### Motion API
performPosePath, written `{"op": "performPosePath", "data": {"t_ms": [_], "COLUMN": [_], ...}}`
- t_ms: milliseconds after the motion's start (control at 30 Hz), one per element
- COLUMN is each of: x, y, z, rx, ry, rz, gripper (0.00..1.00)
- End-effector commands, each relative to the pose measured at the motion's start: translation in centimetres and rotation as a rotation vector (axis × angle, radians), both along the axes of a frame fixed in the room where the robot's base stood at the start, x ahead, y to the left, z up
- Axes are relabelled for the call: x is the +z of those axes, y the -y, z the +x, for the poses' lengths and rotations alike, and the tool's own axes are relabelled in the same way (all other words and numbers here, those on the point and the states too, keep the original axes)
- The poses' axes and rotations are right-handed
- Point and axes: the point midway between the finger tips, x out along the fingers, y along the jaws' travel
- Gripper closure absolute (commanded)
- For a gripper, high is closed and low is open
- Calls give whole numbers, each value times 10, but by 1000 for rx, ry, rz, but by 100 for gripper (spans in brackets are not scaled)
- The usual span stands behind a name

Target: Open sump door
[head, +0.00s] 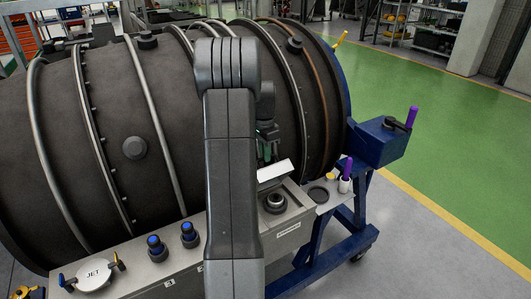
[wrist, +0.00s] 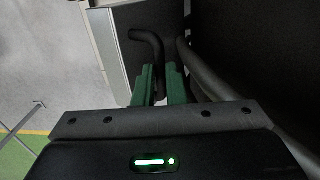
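My gripper (head: 267,150) is partly hidden behind my arm in the head view, low in front of the dark engine casing. Just below it is a pale tilted flap (head: 275,170) at the box's top, which looks like the sump door. In the wrist view my green fingertips (wrist: 160,88) stand on both sides of a black bent handle (wrist: 150,42). The handle fills the narrow gap between them, so the gripper looks shut on it. The handle stands in front of a dark panel with a pale metal edge (wrist: 110,50).
The grey box (head: 140,268) along the engine (head: 130,120) carries a JET cap (head: 95,274), blue-topped plugs (head: 189,235) and a round port (head: 274,203). A small shelf holds a purple-handled tool (head: 347,170). A blue stand (head: 372,143) is at right; green floor beyond is clear.

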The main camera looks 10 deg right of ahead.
Motion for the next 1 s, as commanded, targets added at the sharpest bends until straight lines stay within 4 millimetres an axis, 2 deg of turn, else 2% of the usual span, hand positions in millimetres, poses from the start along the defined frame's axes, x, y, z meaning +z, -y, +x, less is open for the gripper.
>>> {"op": "performPosePath", "data": {"t_ms": [33, 100, 467, 633, 1000], "x": [-8, -7, 1, 26, 107], "y": [-2, -2, -1, -1, -3], "z": [-3, -2, 0, 1, 5], "rx": [-2, -2, 0, 0, 0], "ry": [-13, -12, -4, 0, -2], "rz": [7, 6, 2, 1, 2], "gripper": [82, 68, 67, 67, 67]}}
